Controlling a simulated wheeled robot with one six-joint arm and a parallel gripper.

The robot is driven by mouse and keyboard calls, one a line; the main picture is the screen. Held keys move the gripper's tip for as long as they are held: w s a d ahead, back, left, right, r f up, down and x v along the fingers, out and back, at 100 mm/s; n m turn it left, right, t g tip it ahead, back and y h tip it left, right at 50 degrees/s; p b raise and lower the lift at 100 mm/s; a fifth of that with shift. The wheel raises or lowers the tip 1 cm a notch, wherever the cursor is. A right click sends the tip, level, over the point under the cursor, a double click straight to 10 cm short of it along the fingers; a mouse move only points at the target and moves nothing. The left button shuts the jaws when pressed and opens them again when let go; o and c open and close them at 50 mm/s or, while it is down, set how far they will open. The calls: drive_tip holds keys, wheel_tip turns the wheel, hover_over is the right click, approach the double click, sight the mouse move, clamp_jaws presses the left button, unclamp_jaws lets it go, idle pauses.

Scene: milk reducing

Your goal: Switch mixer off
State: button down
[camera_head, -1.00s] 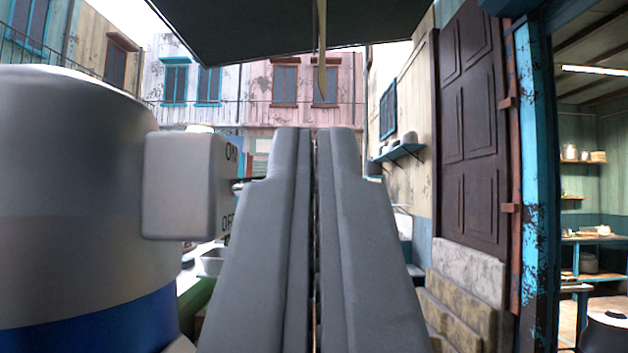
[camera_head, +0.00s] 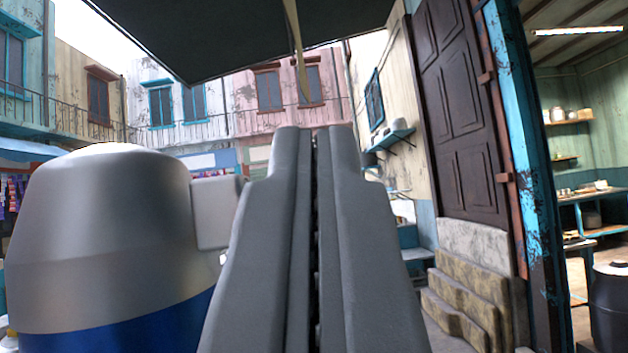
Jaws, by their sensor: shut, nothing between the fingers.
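The mixer (camera_head: 110,240) is a large grey metal body with a blue band at its lower part, on the left of the view. A grey switch box (camera_head: 215,212) sticks out from its right side. The ON and OFF face of the box is turned away or hidden behind my gripper, so I cannot see the switch's position. My gripper (camera_head: 314,135) is shut and empty in the middle of the view, pointing ahead. It stands just right of the switch box and overlaps its right edge; I cannot tell whether they touch.
A dark canopy (camera_head: 240,35) hangs overhead. Stone steps or slabs (camera_head: 465,285) and a dark panelled door (camera_head: 455,120) stand on the right. A blue post (camera_head: 520,150) edges an open room with shelves and a dark barrel (camera_head: 612,310). Pink and white houses are behind.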

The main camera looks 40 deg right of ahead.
drive_tip(key=a+v, duration=0.1)
drive_tip(key=v, duration=0.7)
drive_tip(key=shift+w, duration=0.25)
drive_tip(key=shift+a+r, duration=0.1)
drive_tip(key=shift+r, duration=0.05)
drive_tip(key=s+d+f+n+t+y, duration=0.1)
drive_tip(key=s+d+n+t+y, duration=0.1)
drive_tip(key=s+n+y, duration=0.5)
drive_tip(key=s+d+f+n+t+y, duration=0.1)
drive_tip(key=s+n+t+y, duration=0.2)
drive_tip(key=s+y, duration=0.75)
drive_tip(key=s+d+f+g, duration=0.3)
drive_tip(key=s+f+g, duration=0.4)
drive_tip(key=s+f, duration=1.6)
drive_tip(key=shift+s+d+f+n, duration=0.15)
drive_tip(key=shift+s+f+n, duration=0.15)
drive_tip(key=shift+s, duration=0.85)
